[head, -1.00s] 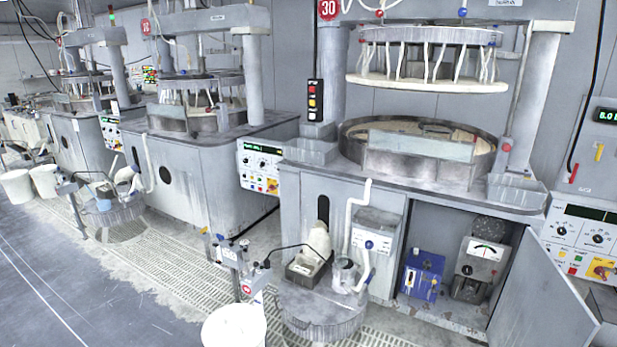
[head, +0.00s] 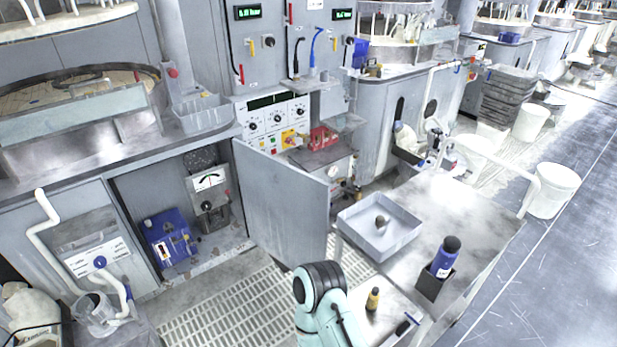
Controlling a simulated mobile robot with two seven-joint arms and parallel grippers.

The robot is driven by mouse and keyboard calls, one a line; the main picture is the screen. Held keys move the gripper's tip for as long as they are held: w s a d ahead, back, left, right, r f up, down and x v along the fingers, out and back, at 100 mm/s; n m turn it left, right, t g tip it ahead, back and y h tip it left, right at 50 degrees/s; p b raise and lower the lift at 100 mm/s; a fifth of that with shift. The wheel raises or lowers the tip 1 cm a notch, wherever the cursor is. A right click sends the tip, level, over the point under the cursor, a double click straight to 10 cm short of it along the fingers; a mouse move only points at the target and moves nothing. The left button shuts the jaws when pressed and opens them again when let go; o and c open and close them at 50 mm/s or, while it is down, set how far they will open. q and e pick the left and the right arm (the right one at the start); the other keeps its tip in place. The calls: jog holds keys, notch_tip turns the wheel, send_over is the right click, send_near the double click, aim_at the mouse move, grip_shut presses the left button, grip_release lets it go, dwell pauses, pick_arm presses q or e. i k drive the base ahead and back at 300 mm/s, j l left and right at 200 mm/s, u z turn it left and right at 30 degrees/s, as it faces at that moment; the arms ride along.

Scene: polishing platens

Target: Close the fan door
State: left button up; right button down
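The fan door, a flat grey panel (head: 283,200), stands swung open from the front of the platen machine, hinged at the right side of a cabinet opening. Inside the opening are a blue box (head: 170,240) and a grey unit with a dial gauge (head: 210,195); a dark rounded part (head: 200,158) sits above the unit. Neither of my grippers can be seen.
A worktable (head: 470,215) right of the door holds a grey tray (head: 378,228) and a blue bottle in a dark holder (head: 440,268). A small yellow and black bottle (head: 373,299) stands in front. Floor grating (head: 235,310) before the cabinet is clear.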

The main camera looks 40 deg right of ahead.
aim_at(287, 207)
jog(key=i+l+z, duration=0.15)
jog(key=i+z, duration=0.6)
jog(key=i+j+z, duration=0.1)
jog(key=i+z, duration=0.3)
